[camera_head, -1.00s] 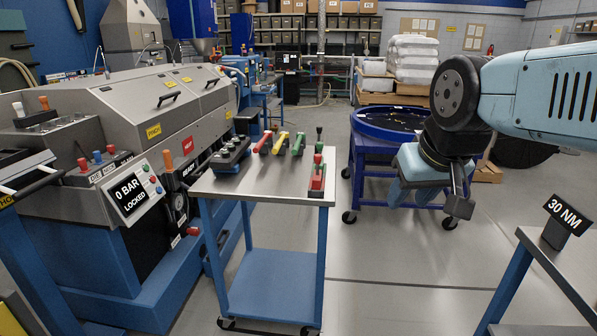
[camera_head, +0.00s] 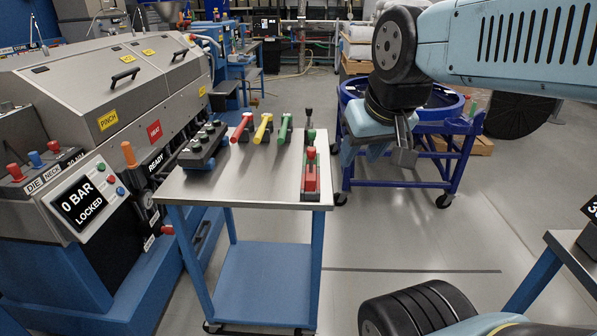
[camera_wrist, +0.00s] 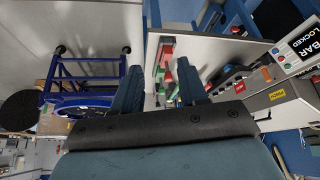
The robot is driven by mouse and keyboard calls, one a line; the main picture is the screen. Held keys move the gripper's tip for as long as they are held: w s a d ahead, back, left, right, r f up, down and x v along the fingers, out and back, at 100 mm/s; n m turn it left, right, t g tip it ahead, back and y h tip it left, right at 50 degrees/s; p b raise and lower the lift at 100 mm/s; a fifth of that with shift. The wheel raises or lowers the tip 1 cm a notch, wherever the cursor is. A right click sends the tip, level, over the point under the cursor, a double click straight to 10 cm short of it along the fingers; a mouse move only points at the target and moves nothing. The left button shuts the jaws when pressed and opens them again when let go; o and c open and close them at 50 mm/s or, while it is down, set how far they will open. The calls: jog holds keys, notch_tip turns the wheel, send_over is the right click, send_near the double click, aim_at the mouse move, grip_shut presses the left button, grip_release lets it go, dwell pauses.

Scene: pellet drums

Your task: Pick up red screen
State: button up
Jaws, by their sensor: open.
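A red-handled tool (camera_head: 242,127) lies on the top of a blue cart (camera_head: 250,190), first in a row with a yellow-handled one (camera_head: 263,128) and a green-handled one (camera_head: 286,128). It is probably the red screen, but its far end is too small to make out. A red block with a red knob (camera_head: 311,172) sits at the cart top's right edge. My gripper (camera_head: 404,150) is open and empty, right of the cart and apart from it. In the wrist view, my gripper's fingers (camera_wrist: 158,88) stand apart, with red and green pieces on the cart beyond them.
A dark block with several knobs (camera_head: 204,145) sits on the cart's left side. The grey machine (camera_head: 110,110) stands close left of the cart. A blue round tub on a wheeled frame (camera_head: 455,150) is behind my gripper. A second table (camera_head: 545,275) is at right. Open floor lies between.

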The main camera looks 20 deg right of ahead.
jog(key=shift+d, duration=0.15)
jog(key=o, duration=0.3)
jog(key=shift+w+r, duration=0.15)
jog(key=w+r+g, duration=0.1)
jog(key=w+g, duration=0.1)
jog(key=w, duration=1)
jog(key=shift+w+d+m+g, duration=0.2)
jog(key=shift+w+m+g, duration=0.1)
jog(key=shift+w, duration=0.05)
jog(key=g, duration=0.3)
send_over(311, 162)
jog(key=shift+m, duration=0.3)
jog(key=f, duration=0.5)
jog(key=shift+d, duration=0.3)
jog(key=shift+w+f, duration=0.2)
jog(key=shift+f, duration=0.35)
jog(key=f, duration=1.3)
jog(key=shift+a+f, duration=0.1)
jog(key=shift+a, duration=0.1)
